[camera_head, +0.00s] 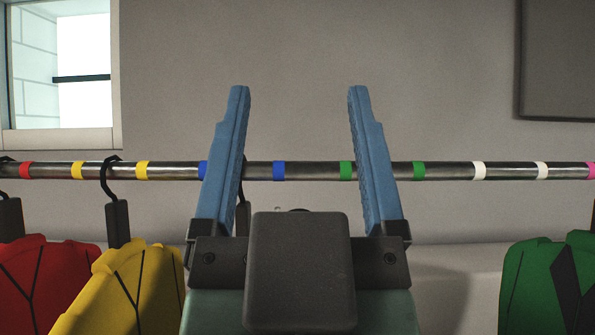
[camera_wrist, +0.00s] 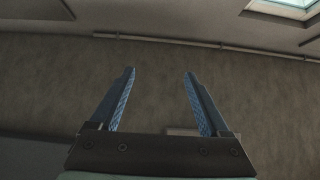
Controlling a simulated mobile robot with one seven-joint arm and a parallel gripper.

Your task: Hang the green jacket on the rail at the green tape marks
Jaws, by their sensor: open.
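The green jacket (camera_head: 540,285) is at the lower right of the head view, below the rail's height and cut off by the frame's edge; its hook is not clearly seen. The metal rail (camera_head: 448,171) runs across the head view. Two green tape marks (camera_head: 346,171) (camera_head: 418,171) circle it right of centre, with bare rail between them. My gripper (camera_head: 298,92) is open and empty, its blue fingers pointing up in front of the rail. The right finger overlaps the space between the green marks. In the wrist view my gripper (camera_wrist: 158,74) is also open, with nothing between its fingers.
A red jacket (camera_head: 40,285) and a yellow jacket (camera_head: 125,290) are at the left; the yellow one's hanger (camera_head: 117,220) hooks over the rail. Another dark hanger (camera_head: 243,217) shows partly behind my gripper. Blue, white and pink tapes mark other places. A grey wall stands behind.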

